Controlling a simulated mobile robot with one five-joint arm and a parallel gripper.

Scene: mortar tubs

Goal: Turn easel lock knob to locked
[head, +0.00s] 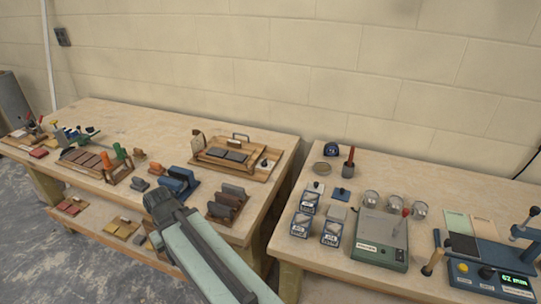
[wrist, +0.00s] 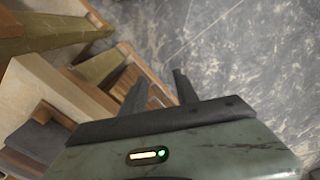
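A low wooden easel-like stand (head: 212,162) with a dark panel on it and a handle behind lies at the back right of the left bench. A small knob-like part (head: 265,163) is at its right end; I cannot tell for certain that it is the lock knob, or how it is turned. My gripper (head: 158,198) is in front of the left bench, well short of the stand. In the wrist view my gripper (wrist: 158,76) has its two dark fingers apart, nothing between them, with floor and bench edge beyond. The stand is not identifiable there.
Blue blocks (head: 178,180) and brown blocks (head: 228,200) lie near my gripper on the left bench (head: 125,113). A lower shelf (head: 90,222) holds tiles. The right bench (head: 300,172) carries tubs, a green scale (head: 380,240) and a blue device (head: 490,280). A gap separates the benches.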

